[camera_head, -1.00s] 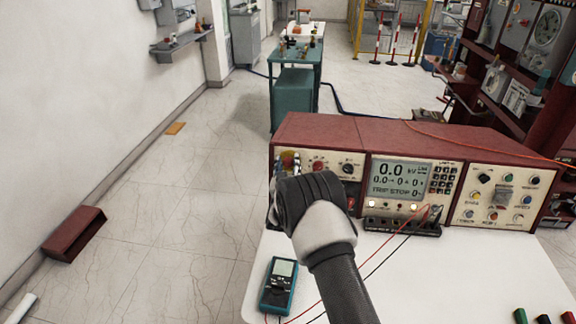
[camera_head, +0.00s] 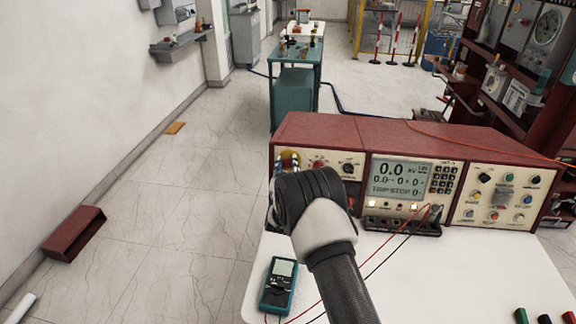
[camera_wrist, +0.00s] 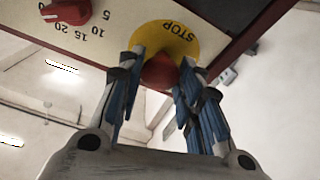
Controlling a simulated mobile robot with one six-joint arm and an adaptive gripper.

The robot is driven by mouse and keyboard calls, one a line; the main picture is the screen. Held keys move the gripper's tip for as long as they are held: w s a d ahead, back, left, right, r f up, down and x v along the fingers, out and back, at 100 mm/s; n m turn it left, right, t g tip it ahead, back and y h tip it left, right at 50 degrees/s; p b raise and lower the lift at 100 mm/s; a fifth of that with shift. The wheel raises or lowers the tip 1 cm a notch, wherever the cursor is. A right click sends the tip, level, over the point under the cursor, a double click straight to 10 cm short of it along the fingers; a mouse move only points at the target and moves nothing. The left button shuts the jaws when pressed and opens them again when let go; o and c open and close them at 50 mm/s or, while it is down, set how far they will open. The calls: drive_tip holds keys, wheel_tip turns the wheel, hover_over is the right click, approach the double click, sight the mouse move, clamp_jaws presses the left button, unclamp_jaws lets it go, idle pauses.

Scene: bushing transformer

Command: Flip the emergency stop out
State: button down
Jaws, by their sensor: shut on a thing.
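The emergency stop is a red button (camera_wrist: 160,72) on a yellow disc (camera_wrist: 180,36) marked STOP, seen upside down at the top middle of the wrist view. My gripper (camera_wrist: 161,66) has its blue-padded fingers on both sides of the red button and is shut on it. In the head view the yellow disc (camera_head: 290,158) shows at the left end of the red console's front panel. There my gripper (camera_head: 286,165) is at that disc, and my wrist hides the red button and part of the panel.
A red rotary knob (camera_wrist: 68,12) sits beside the stop in the wrist view. The console (camera_head: 330,134) stands on a white table (camera_head: 470,275). A teal multimeter (camera_head: 278,285) lies in front, with red and black leads crossing the table.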

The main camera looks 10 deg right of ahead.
drive_tip(key=c, duration=1.1)
unclamp_jaws()
drive_tip(key=shift+s, duration=0.1)
drive_tip(key=shift+s+a, duration=0.1)
drive_tip(key=v, duration=1.2)
